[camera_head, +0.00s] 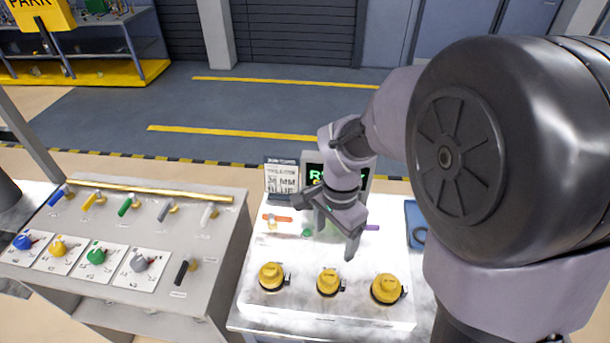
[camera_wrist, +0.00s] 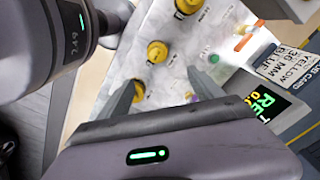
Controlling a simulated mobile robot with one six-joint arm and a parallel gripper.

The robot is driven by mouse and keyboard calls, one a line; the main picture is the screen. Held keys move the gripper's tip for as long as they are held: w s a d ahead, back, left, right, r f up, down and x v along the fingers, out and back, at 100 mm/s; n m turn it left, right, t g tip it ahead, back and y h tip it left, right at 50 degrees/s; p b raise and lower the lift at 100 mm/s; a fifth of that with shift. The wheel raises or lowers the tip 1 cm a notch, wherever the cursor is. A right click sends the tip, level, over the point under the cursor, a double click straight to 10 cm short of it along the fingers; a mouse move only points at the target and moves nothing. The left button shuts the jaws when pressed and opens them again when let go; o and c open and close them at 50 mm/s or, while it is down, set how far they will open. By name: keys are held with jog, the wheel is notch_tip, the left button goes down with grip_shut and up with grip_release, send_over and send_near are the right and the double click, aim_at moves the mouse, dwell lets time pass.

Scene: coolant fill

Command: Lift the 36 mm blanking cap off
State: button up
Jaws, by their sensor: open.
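Three yellow caps stand in a row along the front of the white panel (camera_head: 310,313): a left cap (camera_head: 271,277), a middle cap (camera_head: 329,283) and a right cap (camera_head: 387,289). I cannot read which one is 36 mm. My gripper (camera_head: 324,234) is open and empty above the panel, behind the row. In the wrist view the gripper (camera_wrist: 165,90) has its fingers spread. The right cap (camera_wrist: 138,92) is close by the left finger, partly covered by it. The middle cap (camera_wrist: 157,51) and left cap (camera_wrist: 188,6) lie farther up.
A card (camera_wrist: 290,63) reading "YELLOW", "36 MM" and "BLUE" stands behind the panel beside a green-lit display (camera_wrist: 266,106). An orange handle (camera_head: 277,218) and a purple one (camera_head: 371,228) sit behind the caps. A grey bench (camera_head: 215,255) with coloured handles stands left.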

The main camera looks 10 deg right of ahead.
aim_at(329, 275)
jog(key=f+b, duration=0.1)
jog(key=f, duration=0.4)
jog(key=f+b, duration=0.2)
jog(key=f, duration=0.4)
jog(key=s+f+b, duration=0.1)
jog(key=f+b, duration=0.1)
jog(key=f, duration=0.4)
jog(key=shift+a, duration=0.2)
jog(key=c, duration=1.4)
